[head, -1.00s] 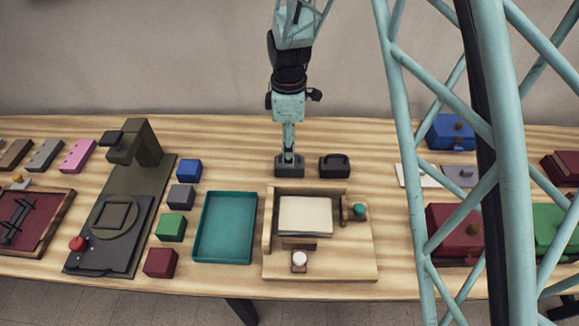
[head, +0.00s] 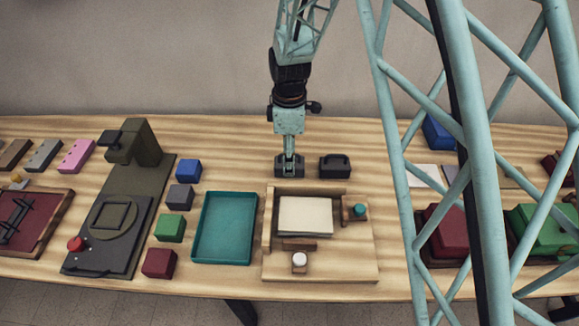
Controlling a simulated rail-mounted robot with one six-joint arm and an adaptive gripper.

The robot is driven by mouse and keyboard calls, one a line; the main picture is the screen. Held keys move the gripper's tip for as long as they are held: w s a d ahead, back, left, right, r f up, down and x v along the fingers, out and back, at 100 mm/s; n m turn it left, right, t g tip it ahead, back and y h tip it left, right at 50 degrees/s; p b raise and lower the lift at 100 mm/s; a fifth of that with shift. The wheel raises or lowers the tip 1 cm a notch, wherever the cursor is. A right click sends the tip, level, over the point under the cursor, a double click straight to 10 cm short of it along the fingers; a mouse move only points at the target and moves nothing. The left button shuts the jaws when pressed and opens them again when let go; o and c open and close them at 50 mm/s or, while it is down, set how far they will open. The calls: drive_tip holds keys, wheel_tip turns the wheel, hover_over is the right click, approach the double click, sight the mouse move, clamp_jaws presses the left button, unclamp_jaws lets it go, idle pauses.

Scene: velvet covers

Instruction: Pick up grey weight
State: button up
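A grey weight (head: 289,168) with a dark body sits at the back of the table, behind the wooden press. My gripper (head: 289,150) points straight down at its top, with the fingertips at its handle. The fingers look narrow and overlap the handle, so I cannot tell whether they are shut on it. The weight appears to rest on the table. A similar, blacker weight (head: 335,168) with a handle stands just to its right, apart from it.
The wooden press (head: 368,264) with a pale pad is in front. A teal tray (head: 247,257) lies left of it, beside blue, grey, green and red blocks (head: 181,197). A dark green machine (head: 149,145) stands further left. My lattice arm hides part of the right side.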

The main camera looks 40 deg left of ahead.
drive_tip(key=shift+f, duration=1.4)
drive_tip(key=shift+c, duration=0.2)
drive_tip(key=c, duration=1.7)
drive_tip(key=shift+r, duration=0.15)
drive_tip(key=shift+r+p, duration=0.6)
drive_tip(key=shift+r, duration=4.3)
